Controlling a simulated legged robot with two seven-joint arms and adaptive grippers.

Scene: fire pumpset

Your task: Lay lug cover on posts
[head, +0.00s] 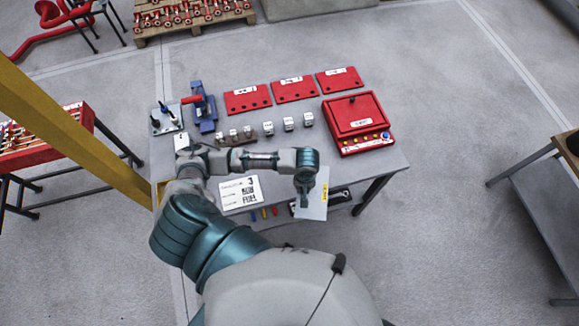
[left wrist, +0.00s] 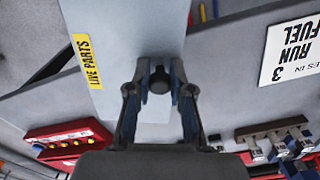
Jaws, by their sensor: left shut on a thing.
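The lug cover (head: 316,200) is a pale grey flat panel with a yellow "LIVE PARTS" label; it also fills the upper middle of the left wrist view (left wrist: 120,50). My left gripper (head: 306,190) is over the front right of the table, shut on the cover's dark knob, which shows between the fingertips in the left wrist view (left wrist: 159,80). A grey plate with dark upright pegs (head: 166,118) stands at the table's back left. A brown base with several pale blocks (head: 237,136) is near the middle. I cannot tell which are the posts. My right gripper is not seen.
A blue vise-like device (head: 202,107) with a red handle stands at the left back. Red plates (head: 295,89) lie along the back, and a red box (head: 358,124) is at the right. A printed card (head: 241,194) and coloured tools (head: 263,213) are at the front.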

